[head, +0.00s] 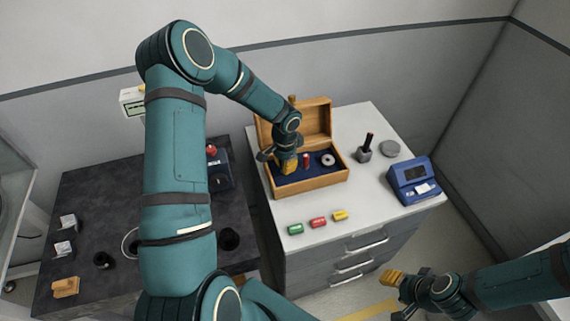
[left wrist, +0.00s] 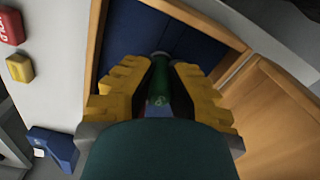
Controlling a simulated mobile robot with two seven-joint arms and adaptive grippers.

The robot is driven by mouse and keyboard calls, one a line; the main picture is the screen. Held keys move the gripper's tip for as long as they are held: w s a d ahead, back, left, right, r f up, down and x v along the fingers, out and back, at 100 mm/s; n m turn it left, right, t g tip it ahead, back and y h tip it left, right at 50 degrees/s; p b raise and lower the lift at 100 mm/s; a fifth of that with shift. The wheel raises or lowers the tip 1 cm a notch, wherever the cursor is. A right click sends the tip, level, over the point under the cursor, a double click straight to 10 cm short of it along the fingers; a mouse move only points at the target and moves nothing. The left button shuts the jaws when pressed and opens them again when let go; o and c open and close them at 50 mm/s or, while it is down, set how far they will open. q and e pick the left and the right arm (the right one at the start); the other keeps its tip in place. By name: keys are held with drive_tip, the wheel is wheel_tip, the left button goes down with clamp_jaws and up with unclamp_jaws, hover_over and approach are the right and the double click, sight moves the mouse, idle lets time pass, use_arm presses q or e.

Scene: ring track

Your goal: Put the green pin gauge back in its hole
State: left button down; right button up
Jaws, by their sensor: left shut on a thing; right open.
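A wooden gauge box (head: 315,182) with a blue lining stands open on the white cabinet top. My left gripper (head: 288,164) reaches down into the left part of this box. In the left wrist view the yellow fingers of my left gripper (left wrist: 158,95) are shut on the green pin gauge (left wrist: 158,83). The pin points toward the blue lining (left wrist: 210,45); whether its end touches a hole is hidden. In the head view the gripper hides the green pin. My right gripper (head: 397,294) is open and empty, low in front of the cabinet at the right.
A red pin (head: 306,160) and a metal ring (head: 328,160) sit in the box. Green (head: 295,229), red (head: 318,223) and yellow (head: 340,215) labelled blocks lie along the front edge. A red-handled tool (head: 365,148), a grey disc (head: 390,148) and a blue device (head: 413,182) stand right of the box.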

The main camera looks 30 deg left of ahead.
use_arm(q)
drive_tip(key=shift+f, duration=0.1)
drive_tip(key=shift+f, duration=0.1)
drive_tip(key=c, duration=1.1)
unclamp_jaws()
